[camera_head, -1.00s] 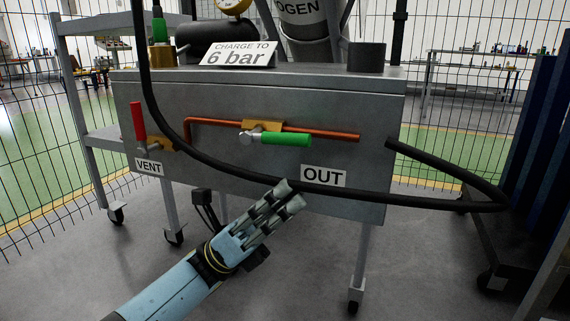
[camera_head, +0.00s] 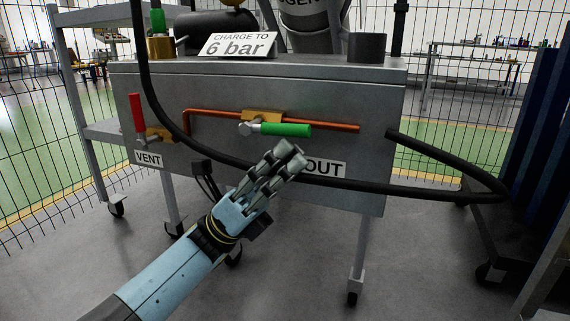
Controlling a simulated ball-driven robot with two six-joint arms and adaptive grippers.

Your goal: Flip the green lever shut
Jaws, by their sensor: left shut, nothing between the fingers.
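The green lever (camera_head: 286,130) lies horizontal on a brass valve (camera_head: 262,117) on the front of the grey panel. It points right, in line with the copper pipe (camera_head: 335,126). My left gripper (camera_head: 291,155) is shut and empty. Its fingertips show just below the green lever, in front of the panel, and cover part of the OUT label (camera_head: 326,169). I cannot tell how far they stand from the panel; no contact with the lever shows. My right gripper is not in view.
A black hose (camera_head: 395,190) sags across the panel's front, passing behind my left gripper. A red lever (camera_head: 136,112) stands upright at the left above the VENT label (camera_head: 148,158). A CHARGE TO 6 bar sign (camera_head: 239,45) sits on top. The panel right of the green lever is clear.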

